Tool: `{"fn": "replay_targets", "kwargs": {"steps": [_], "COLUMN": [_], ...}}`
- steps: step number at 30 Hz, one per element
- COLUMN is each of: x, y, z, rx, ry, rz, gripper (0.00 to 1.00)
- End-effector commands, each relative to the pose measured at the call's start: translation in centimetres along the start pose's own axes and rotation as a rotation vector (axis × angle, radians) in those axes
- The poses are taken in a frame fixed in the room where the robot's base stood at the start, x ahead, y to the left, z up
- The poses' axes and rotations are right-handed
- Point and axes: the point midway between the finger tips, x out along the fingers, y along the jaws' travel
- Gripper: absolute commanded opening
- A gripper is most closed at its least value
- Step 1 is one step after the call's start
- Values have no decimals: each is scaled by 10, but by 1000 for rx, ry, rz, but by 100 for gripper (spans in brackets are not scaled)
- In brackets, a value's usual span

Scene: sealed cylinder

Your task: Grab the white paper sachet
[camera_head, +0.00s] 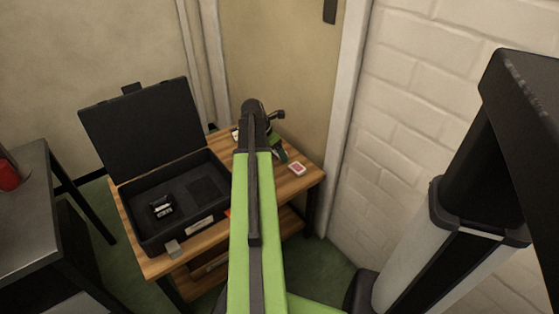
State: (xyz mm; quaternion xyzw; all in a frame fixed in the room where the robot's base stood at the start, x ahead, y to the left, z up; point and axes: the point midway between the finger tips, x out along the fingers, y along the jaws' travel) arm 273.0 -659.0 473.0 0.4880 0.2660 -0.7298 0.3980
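My green and black arm reaches over the wooden table, and my gripper (277,143) is at its far end, mostly hidden behind the arm. I cannot tell whether it is open or shut, or whether it holds anything. A small white thing (235,134) shows at the left edge of the arm near the table's back; it may be the paper sachet, but most of it is hidden. A flat white strip (200,226) lies at the front of the open black case; it may be a sachet or a label.
The open black case (140,220) fills the left of the wooden table (313,176), holding a small dark object (161,207). A small red and white packet (297,168) lies at right. A white brick wall (430,110) stands right; a dark table (30,190) stands left.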

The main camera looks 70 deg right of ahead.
Motion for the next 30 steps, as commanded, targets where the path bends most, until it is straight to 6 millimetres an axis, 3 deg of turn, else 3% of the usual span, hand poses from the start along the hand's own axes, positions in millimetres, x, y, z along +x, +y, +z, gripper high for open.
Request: {"fn": "replay_targets", "kwargs": {"steps": [5, 20, 30], "x": [-1, -1, -8], "y": [0, 0, 0], "z": [1, 1, 4], "rx": [0, 0, 0], "ry": [0, 0, 0], "rz": [0, 0, 0], "gripper": [80, 16, 15]}}
